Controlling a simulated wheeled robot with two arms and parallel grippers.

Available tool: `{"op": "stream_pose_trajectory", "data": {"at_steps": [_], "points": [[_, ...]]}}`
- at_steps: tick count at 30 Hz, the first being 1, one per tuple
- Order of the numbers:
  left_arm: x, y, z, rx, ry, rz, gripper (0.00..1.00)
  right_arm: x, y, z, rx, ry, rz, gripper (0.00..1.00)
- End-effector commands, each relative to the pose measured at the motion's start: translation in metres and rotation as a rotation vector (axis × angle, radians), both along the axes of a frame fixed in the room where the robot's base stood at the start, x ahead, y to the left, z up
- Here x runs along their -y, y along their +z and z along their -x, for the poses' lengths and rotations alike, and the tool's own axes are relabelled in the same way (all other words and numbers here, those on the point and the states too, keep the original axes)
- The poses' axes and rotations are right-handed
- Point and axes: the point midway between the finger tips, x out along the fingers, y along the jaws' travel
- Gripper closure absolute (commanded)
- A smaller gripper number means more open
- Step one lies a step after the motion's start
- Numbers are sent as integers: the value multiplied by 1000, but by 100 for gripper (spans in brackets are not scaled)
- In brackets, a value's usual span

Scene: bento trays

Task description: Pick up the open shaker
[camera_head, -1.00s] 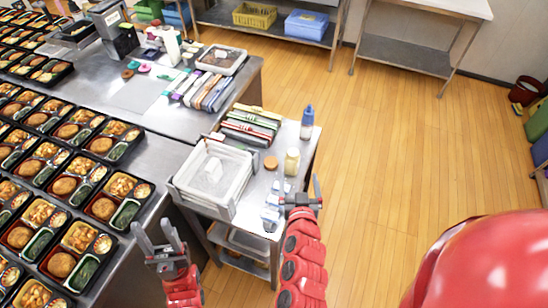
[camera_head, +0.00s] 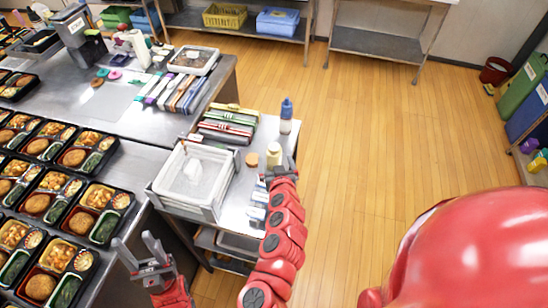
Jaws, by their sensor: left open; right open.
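A small open shaker (camera_head: 274,155), pale yellow, stands upright on the small metal side table (camera_head: 238,200). A round orange-brown disc (camera_head: 253,159), perhaps its lid, lies just left of it. My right gripper (camera_head: 281,166) is open at the near side of the shaker. Its fingers partly overlap the shaker's lower part, and I cannot tell whether they touch it. My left gripper (camera_head: 135,244) is open and empty, low in the view between the bento counter and the side table.
A blue-capped bottle (camera_head: 286,118) stands behind the shaker. Stacked white trays (camera_head: 192,178) and a pile of coloured cases (camera_head: 228,125) are to its left. Small blue-white packets (camera_head: 257,208) lie beside my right arm. Bento trays (camera_head: 98,214) fill the left counter.

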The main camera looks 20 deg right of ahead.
Motion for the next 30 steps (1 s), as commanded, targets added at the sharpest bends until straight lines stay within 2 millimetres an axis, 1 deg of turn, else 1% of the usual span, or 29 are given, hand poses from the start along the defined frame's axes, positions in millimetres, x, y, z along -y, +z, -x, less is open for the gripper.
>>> {"op": "stream_pose_trajectory", "data": {"at_steps": [3,8,15,21,30], "points": [[0,1,0,0,0,0,50,1,-3,-7,-1,1,-1,2],[0,3,0,0,0,0,50,3,-4,-12,0,-1,0,2],[0,14,0,0,0,0,50,12,-9,-36,0,-3,0,2],[0,18,0,0,0,0,50,13,-19,-52,0,1,0,2],[0,18,0,0,0,0,50,15,-21,-56,0,-2,1,2]]}}
